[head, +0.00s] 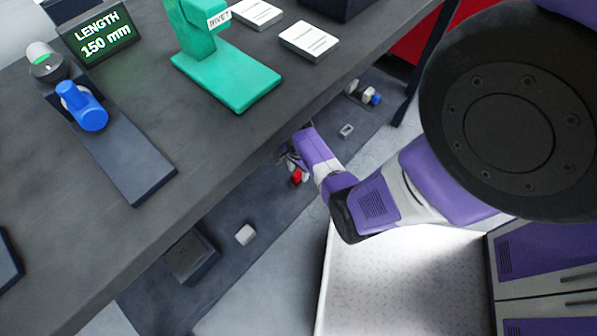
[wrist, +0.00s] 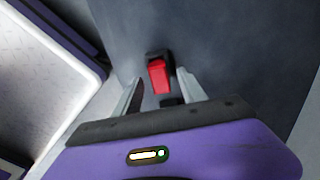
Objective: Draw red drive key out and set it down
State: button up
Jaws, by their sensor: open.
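The red drive key (wrist: 159,76) shows in the wrist view between my fingers, its far end at a small black holder (wrist: 156,54) on a dark grey surface. My gripper (wrist: 158,82) is open, with one finger on each side of the key and gaps visible on both sides. In the head view my gripper (head: 290,160) is low beside the workbench, with the red key (head: 296,176) just below it. How deep the key sits in the holder is hard to tell.
The dark lower shelf (head: 275,205) carries a white block (head: 245,235), an open dark box (head: 190,258), a small grey frame (head: 346,131) and a blue-ended part (head: 374,99). The workbench (head: 200,140) overhangs it, with a green rivet stand (head: 235,80) on top.

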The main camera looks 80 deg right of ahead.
aim_at(298, 173)
notch_tip(298, 173, up, 6)
jog(key=shift+r+p, duration=0.15)
jog(key=shift+p, duration=0.9)
jog(key=w+d+r+n+t+h, duration=0.3)
jog(key=w+d+r+n+h, duration=0.15)
jog(key=d, duration=0.35)
jog(key=w+a+r+n+t+h, duration=0.3)
jog(key=w+r+n, duration=0.1)
jog(key=r, duration=0.3)
jog(key=s+a+r+n+t+y, duration=0.1)
jog(key=a+r+n+t, duration=0.4)
jog(key=a+r, duration=0.6)
jog(key=s+a+r+n+t+y, duration=0.15)
jog(key=a+r+n+t, duration=0.4)
jog(key=a, duration=0.75)
jog(key=s+a+r+n+g+y, duration=0.2)
jog(key=s+a+r+n+y, duration=0.3)
jog(key=s+a+r, duration=0.65)
notch_tip(298, 173, up, 12)
jog(key=a+p, duration=0.1)
jog(key=p, duration=1.2)
jog(key=shift+a+p, duration=0.3)
jog(key=shift+p, duration=0.05)
